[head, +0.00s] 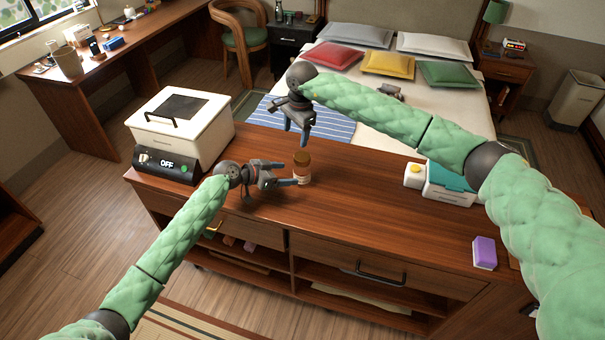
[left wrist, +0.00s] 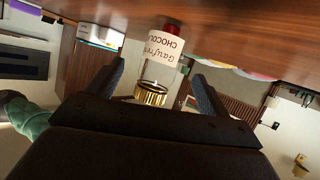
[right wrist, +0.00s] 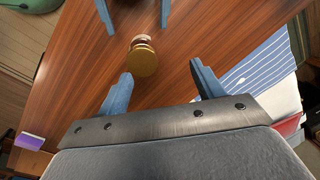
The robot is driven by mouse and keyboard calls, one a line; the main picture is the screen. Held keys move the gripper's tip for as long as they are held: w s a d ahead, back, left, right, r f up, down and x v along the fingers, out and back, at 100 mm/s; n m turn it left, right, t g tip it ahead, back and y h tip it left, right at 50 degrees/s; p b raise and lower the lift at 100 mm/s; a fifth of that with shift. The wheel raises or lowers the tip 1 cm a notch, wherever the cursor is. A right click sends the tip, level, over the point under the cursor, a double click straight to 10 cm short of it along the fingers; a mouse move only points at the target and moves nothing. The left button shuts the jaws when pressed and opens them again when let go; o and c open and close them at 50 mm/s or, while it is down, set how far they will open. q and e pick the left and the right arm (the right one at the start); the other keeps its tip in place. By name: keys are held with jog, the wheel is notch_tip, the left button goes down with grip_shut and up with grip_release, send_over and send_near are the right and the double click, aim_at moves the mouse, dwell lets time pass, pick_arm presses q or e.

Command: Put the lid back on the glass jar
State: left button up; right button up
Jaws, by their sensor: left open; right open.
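The glass jar (head: 302,174) stands upright on the wooden counter, with a white label and red at its base. Its gold-brown lid (head: 302,158) is at the jar's top; I cannot tell if it is fully seated. The left wrist view shows the labelled jar (left wrist: 160,50) and lid (left wrist: 151,93) upside down, between or just beyond the fingers. My left gripper (head: 290,172) is open beside the jar, pointing at it from the left. My right gripper (head: 296,130) is open and empty, pointing down, above and behind the jar. The lid (right wrist: 142,61) shows below it in the right wrist view.
A white appliance (head: 180,125) with an OFF display stands at the counter's left end. A white box with a teal top (head: 450,177) and a purple block (head: 484,253) are on the right. The counter in front of the jar is clear. A bed (head: 400,118) lies behind.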

aim_at(295, 171)
pick_arm(q)
jog(key=shift+w+r+m, duration=0.15)
jog(key=shift+w+m, duration=0.05)
jog(key=shift+m, duration=0.2)
pick_arm(e)
jog(key=shift+s+d+n+g+h, duration=0.4)
jog(key=shift+s+d+n+h, duration=0.25)
jog(key=shift+d, duration=0.3)
jog(key=shift+d+f+n, duration=0.1)
jog(key=shift+n, duration=0.35)
pick_arm(q)
jog(key=shift+x, duration=3.85)
jog(key=shift+w, duration=0.1)
